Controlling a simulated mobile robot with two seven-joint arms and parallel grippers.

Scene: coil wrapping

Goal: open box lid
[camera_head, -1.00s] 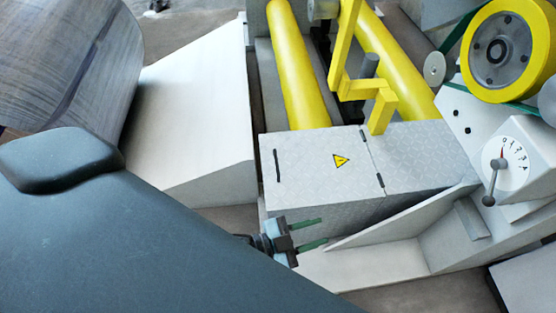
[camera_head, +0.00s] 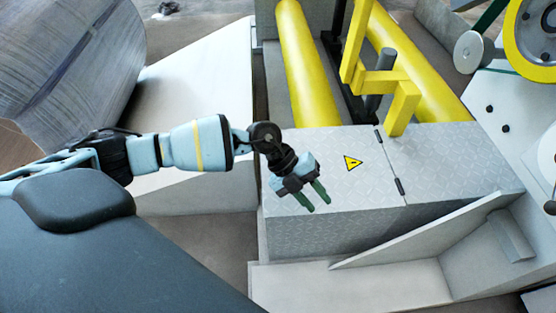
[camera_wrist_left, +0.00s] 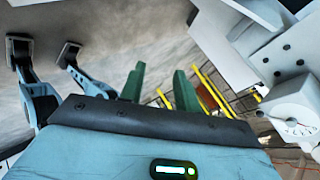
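The box (camera_head: 330,232) is a grey tread-plate metal box in the head view. Its lid (camera_head: 370,185) lies flat and shut, with a yellow warning triangle (camera_head: 353,163) on top and dark hinges (camera_head: 399,187) along its right side. My left gripper (camera_head: 317,202) is over the left part of the lid, its two green fingers apart with nothing between them. The lid's dark handle slot is hidden behind my left gripper and wrist. In the left wrist view the green fingers (camera_wrist_left: 160,88) also stand apart and empty. My right gripper is not in the head view.
A white sloped plate (camera_head: 195,85) and a large coil (camera_head: 75,65) are to the left. A white angled panel (camera_head: 425,235) stands in front; a dial (camera_wrist_left: 293,120) shows in the wrist view.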

